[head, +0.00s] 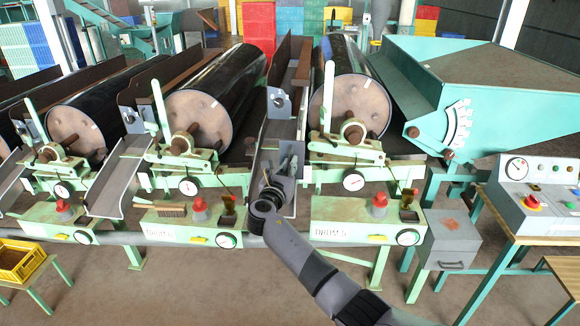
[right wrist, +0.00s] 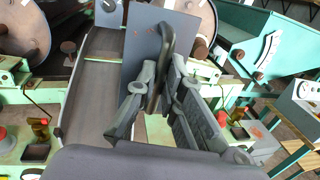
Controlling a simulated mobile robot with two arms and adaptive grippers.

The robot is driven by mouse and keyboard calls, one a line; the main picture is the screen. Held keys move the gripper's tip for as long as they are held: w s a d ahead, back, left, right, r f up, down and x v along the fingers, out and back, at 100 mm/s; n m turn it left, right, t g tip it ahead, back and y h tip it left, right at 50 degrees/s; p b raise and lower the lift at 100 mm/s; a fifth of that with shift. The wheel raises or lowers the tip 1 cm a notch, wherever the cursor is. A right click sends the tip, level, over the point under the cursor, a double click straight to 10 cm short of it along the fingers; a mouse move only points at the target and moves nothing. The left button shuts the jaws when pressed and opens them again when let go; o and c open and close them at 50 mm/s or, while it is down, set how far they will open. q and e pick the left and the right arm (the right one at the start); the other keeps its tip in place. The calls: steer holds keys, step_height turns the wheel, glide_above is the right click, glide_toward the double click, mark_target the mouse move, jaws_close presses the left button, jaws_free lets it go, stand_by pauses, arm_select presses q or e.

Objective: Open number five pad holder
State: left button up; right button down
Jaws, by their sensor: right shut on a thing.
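The pad holder is a flat blue-grey plate with a dark curved handle (right wrist: 167,42), at the end of the metal chute by the right-hand drum station. In the right wrist view, the plate (right wrist: 138,48) stands upright just beyond my fingers. My right gripper (right wrist: 166,84) is shut on the handle. In the head view, my right gripper (head: 284,166) is at the chute between the two nearer drums, and it hides much of the plate and handle. My left gripper is not in view.
Green control boxes (head: 330,232) with red buttons and gauges line the front on both sides of my arm. Black drums (head: 352,100) lie behind. A grey box (head: 450,240) and a control console (head: 535,195) stand at the right. A yellow crate (head: 20,262) is at the far left.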

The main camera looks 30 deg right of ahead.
steer(key=shift+s+a, duration=0.1)
steer(key=shift+s, duration=0.05)
stand_by(0.3)
steer(key=c, duration=1.7)
jaws_free()
steer(key=v, duration=1.2)
